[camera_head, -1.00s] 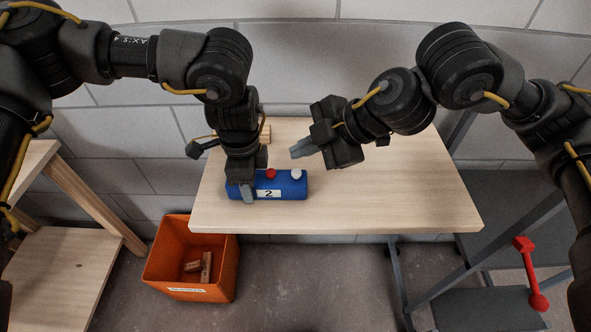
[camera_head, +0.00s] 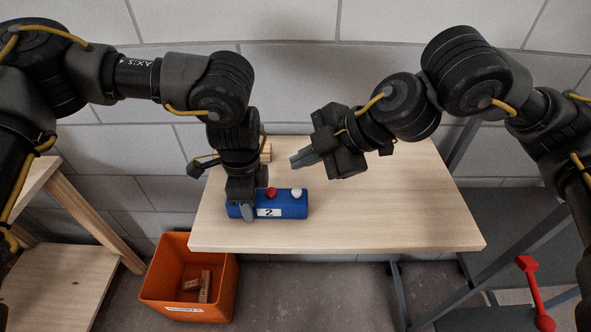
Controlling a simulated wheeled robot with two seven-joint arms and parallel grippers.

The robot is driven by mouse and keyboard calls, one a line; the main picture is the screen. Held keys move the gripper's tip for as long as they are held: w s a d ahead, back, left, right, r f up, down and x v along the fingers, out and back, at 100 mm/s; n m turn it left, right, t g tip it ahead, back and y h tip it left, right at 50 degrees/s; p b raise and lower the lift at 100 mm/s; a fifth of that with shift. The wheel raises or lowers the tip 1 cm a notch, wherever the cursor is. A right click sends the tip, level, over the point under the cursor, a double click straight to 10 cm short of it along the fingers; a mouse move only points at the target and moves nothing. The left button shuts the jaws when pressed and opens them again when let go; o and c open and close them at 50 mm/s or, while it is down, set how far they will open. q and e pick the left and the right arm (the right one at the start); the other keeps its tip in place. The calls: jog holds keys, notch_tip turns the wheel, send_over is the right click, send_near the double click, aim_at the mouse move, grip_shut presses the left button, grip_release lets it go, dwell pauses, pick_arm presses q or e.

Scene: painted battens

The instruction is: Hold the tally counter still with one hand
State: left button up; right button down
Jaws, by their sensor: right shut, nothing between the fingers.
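The tally counter is a blue box (camera_head: 292,209) with a red button (camera_head: 271,192), a white button (camera_head: 296,192) and a label reading 2. It lies near the front left of the table. My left gripper (camera_head: 248,207) comes down over its left end, with one finger against the front face. The other finger is hidden behind the gripper body, but the jaws appear shut on the box. My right gripper (camera_head: 298,160) is shut and empty, above the table behind the counter, with its fingers pointing left.
The wooden table (camera_head: 400,215) is clear on its right. A small wooden piece (camera_head: 265,153) lies behind my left gripper. An orange bin (camera_head: 187,300) with wooden pieces stands on the floor below. A wooden stand (camera_head: 65,275) is at left. A red dumbbell-shaped object (camera_head: 535,290) is at lower right.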

pick_arm(q)
jog(key=o, duration=0.5)
jog(key=shift+o, duration=0.2)
jog(key=shift+r, duration=0.1)
notch_tip(320, 180, up, 12)
